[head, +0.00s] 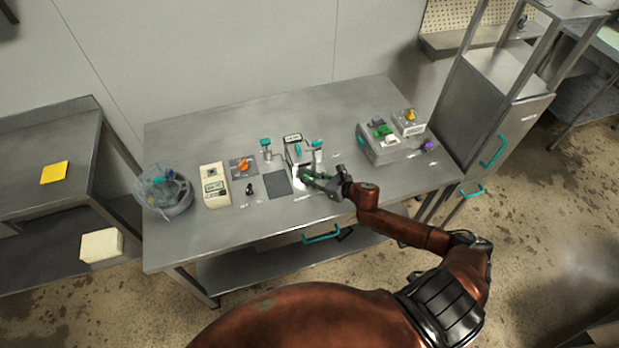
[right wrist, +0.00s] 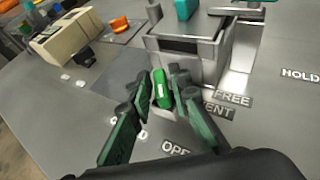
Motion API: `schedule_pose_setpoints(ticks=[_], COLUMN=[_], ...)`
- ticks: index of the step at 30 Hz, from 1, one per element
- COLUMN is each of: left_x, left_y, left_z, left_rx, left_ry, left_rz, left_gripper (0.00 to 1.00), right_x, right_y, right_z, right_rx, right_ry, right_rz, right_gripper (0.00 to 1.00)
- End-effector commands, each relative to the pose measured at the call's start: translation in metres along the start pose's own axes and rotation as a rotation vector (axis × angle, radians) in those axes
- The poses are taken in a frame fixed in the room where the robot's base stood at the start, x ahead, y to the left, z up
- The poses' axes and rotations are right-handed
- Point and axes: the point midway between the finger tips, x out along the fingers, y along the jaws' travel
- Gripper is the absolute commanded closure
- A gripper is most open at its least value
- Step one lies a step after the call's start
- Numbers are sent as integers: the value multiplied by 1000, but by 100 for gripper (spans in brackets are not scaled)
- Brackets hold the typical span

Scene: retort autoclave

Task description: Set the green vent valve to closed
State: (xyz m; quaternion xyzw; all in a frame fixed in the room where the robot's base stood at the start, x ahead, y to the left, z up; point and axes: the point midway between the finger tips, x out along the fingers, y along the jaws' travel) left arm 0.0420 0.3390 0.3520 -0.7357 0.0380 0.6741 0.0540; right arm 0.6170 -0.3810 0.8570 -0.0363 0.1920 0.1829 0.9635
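The green vent valve has a small green handle with a pale mark, seen in the right wrist view (right wrist: 162,89). It stands at the front of a grey metal box (right wrist: 190,50), by labels reading VENT and OPEN. My right gripper (right wrist: 155,92) is open, with its green-padded fingers on either side of the handle. I cannot tell whether the fingers touch it. In the head view my right gripper (head: 316,180) reaches in from the right and largely covers the valve. My left gripper is not in view.
Teal levers (head: 318,143) stand just behind the valve. A grey control box (head: 388,143) with coloured knobs is to the right. A beige device (head: 214,186), an orange knob (head: 244,165) and a clear round vessel (head: 163,190) are to the left on the metal table (head: 200,140).

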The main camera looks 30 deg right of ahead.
Motion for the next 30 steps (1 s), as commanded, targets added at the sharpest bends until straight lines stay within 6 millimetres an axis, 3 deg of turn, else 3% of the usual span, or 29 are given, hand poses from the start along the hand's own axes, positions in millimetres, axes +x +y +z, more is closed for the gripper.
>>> schedule_pose_setpoints(ticks=[7,20,30], left_x=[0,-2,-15], left_y=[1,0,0], left_z=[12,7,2], left_rx=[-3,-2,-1], left_ry=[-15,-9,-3], left_rz=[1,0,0], left_gripper=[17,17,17], right_x=[0,0,0], right_y=[0,1,3], right_z=[0,0,2], right_rx=[0,10,87], right_ry=[0,-1,-3], right_rz=[0,-19,-194], right_gripper=[100,100,100])
